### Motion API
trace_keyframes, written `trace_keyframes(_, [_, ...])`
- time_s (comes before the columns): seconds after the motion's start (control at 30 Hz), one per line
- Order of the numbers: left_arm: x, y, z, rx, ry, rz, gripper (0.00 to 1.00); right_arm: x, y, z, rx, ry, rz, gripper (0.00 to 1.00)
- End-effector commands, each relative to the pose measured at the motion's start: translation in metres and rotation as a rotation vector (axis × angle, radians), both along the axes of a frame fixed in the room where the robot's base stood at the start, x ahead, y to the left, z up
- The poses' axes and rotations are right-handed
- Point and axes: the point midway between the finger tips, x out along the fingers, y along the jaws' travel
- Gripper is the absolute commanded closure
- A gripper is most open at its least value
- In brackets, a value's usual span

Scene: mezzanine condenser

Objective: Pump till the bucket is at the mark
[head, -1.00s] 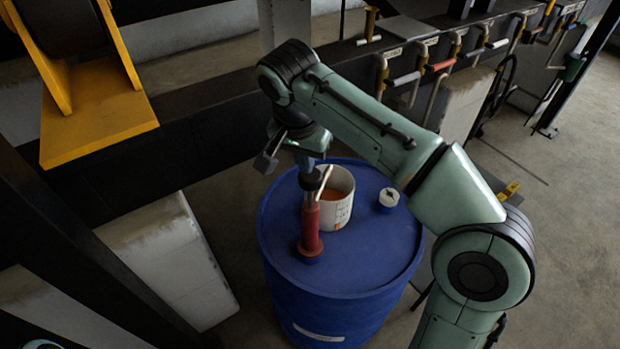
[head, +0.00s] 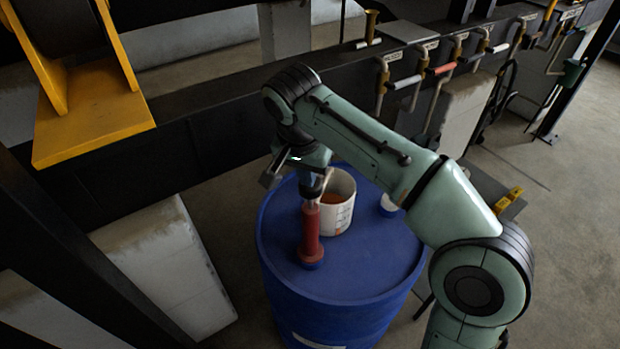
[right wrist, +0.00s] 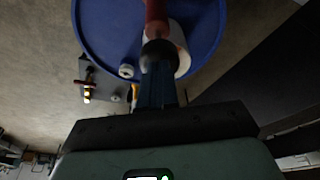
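A red hand pump (head: 311,232) stands upright on the lid of a blue drum (head: 375,255). Its dark round handle (right wrist: 158,54) shows in the right wrist view at the fingertips. My right gripper (head: 314,184) is above the pump, shut on the handle, with only a short gap down to the red barrel. A white bucket (head: 340,217) stands on the lid just right of the pump. Orange shows inside it, below the rim; I cannot make out the mark or the exact level. My left gripper is not in view.
A white cap (head: 388,205) sits on the lid, partly behind my arm. A dark beam with pipes and a red-handled valve (head: 441,69) runs behind. A yellow bracket (head: 92,115) is at upper left. The floor at right is mostly clear.

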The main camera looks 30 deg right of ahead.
Motion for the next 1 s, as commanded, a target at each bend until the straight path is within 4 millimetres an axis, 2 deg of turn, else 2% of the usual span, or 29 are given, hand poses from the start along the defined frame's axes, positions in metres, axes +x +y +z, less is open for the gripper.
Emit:
trace_keyframes(0.03, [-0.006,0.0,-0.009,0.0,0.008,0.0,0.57,-0.001,0.0,-0.013,-0.001,0.007,-0.001,1.0])
trace_keyframes(0.27, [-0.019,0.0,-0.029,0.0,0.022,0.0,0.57,-0.001,0.0,-0.041,-0.001,0.009,0.0,1.0])
trace_keyframes(0.5, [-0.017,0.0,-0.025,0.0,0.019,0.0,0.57,-0.002,0.002,-0.036,0.0,0.007,0.002,1.0])
trace_keyframes(0.77, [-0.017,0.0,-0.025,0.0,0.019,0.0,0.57,-0.019,0.024,-0.027,0.0,0.006,0.003,1.0])
trace_keyframes(1.0, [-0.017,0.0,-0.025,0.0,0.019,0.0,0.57,-0.02,0.024,-0.027,0.0,0.005,0.001,1.0])
